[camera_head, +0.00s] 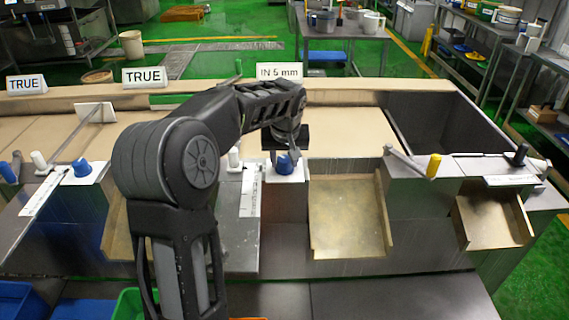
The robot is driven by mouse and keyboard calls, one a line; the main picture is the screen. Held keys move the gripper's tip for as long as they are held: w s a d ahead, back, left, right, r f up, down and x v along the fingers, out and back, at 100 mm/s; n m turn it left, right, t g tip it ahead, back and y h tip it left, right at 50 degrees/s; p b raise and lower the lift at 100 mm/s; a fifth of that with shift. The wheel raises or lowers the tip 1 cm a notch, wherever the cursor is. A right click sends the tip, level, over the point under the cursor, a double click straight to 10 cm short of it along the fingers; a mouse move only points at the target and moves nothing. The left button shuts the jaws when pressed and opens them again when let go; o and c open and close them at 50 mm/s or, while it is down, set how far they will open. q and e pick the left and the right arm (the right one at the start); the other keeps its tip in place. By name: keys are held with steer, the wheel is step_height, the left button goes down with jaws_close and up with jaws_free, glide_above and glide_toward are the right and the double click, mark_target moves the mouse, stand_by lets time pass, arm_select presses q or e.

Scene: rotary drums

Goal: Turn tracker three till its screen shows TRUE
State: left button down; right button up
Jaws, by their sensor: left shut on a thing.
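Three white screens stand along the back of the machine. The left screen (27,84) and the middle screen (144,76) read TRUE. The third screen (279,70) reads "IN 5 mm". Below it, a blue knob (284,166) sits on a white plate, with a white scale strip (250,192) beside it. My left gripper (285,151) reaches down over this knob and is shut on it. The fingertips are dark and small, and their exact contact is hard to see. My left arm hides part of the machine left of the knob. My right gripper is out of view.
Another blue knob (82,167) and white pegs stand to the left. Open tan chutes (347,222) face the front. A deep dark bin (440,120) lies at the back right.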

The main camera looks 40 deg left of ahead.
arm_select(q)
steer(key=shift+n+g+y+b, duration=0.4)
steer(key=shift+n+b, duration=0.1)
steer(key=shift+n, duration=1)
steer(key=c, duration=0.9)
jaws_free()
steer(key=shift+r, duration=0.1)
steer(key=b+v, duration=0.1)
steer(key=v, duration=0.6)
steer(key=shift+d+r, duration=0.1)
steer(key=shift+r, duration=0.25)
